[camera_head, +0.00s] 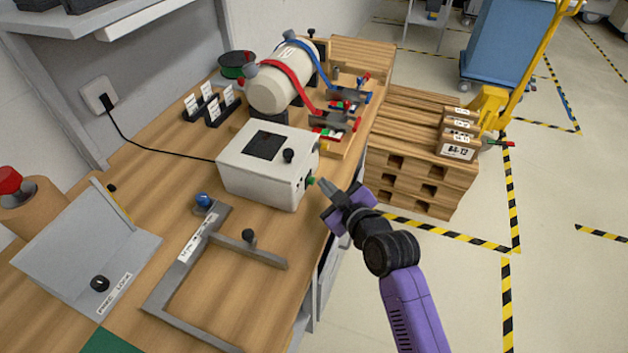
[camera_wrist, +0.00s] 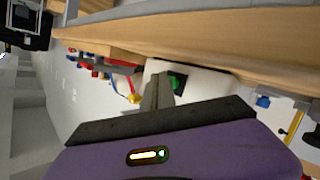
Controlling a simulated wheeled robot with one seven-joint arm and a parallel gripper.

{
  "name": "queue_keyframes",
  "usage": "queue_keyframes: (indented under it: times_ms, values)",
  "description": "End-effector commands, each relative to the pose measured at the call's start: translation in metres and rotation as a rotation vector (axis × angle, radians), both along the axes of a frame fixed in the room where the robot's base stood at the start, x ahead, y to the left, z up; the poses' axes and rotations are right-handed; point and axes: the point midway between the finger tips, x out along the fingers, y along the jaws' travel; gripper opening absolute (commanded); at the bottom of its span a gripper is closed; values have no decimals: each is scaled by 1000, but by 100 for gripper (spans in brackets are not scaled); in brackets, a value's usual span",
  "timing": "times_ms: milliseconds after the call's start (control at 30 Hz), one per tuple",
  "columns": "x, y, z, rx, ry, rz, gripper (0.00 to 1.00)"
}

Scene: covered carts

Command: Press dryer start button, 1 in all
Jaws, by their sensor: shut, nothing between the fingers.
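The dryer appears to be the white box (camera_head: 262,178) with a dark square window and a black knob on top, standing on the wooden bench. A green button (camera_head: 311,181) is on its right-hand face, near the bench edge. My gripper (camera_head: 324,187) is shut and empty, its fingertips close to the green button. In the wrist view, the shut fingertips (camera_wrist: 157,78) point at the white box, and the green button (camera_wrist: 176,80) shows just right of them. I cannot tell whether the tips touch the button.
A grey bracket frame (camera_head: 180,262) lies in front of the box, with a blue knob (camera_head: 203,200) nearby. Stacked pallets (camera_head: 415,165) stand to the right. A black cable (camera_head: 150,148) runs from the wall to the box.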

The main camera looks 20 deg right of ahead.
Motion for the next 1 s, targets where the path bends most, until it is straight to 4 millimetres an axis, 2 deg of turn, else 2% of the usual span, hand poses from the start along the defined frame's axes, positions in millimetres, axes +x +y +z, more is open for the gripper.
queue_keyframes:
  times_ms: [1000]
  values:
    - [6, 9, 0, 0, -1, 2, 0]
